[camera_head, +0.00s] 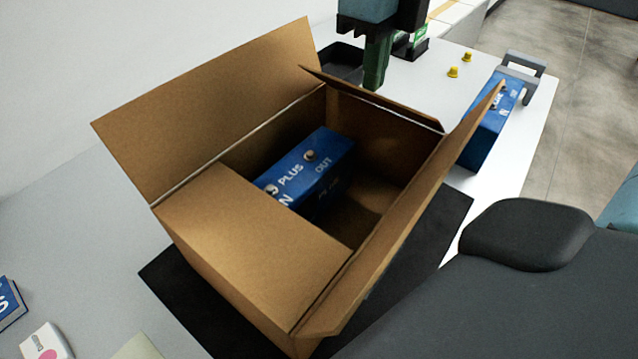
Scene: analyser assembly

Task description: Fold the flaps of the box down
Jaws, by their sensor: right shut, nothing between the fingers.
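An open brown cardboard box (225,290) stands in the middle. Its near flap (250,230) lies folded inward over the near part of the opening. The large left flap (210,110) stands up, leaning outward. The right flap (415,215) is raised and leans outward. The narrow far flap (375,98) is raised and seen almost edge-on. A blue unit (310,170) marked "PLUS" and "OUT" sits inside. My right gripper (374,82) is shut and empty, pointing down just beyond the far flap; I cannot tell whether it touches it. My left gripper is out of view.
A black mat (180,300) lies under the box. Another blue unit (490,125) stands behind right beside a grey bracket (525,68). Two yellow knobs (453,72) and a dark tray (342,60) lie at the back. Small items, including a white packet (45,342), lie front left.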

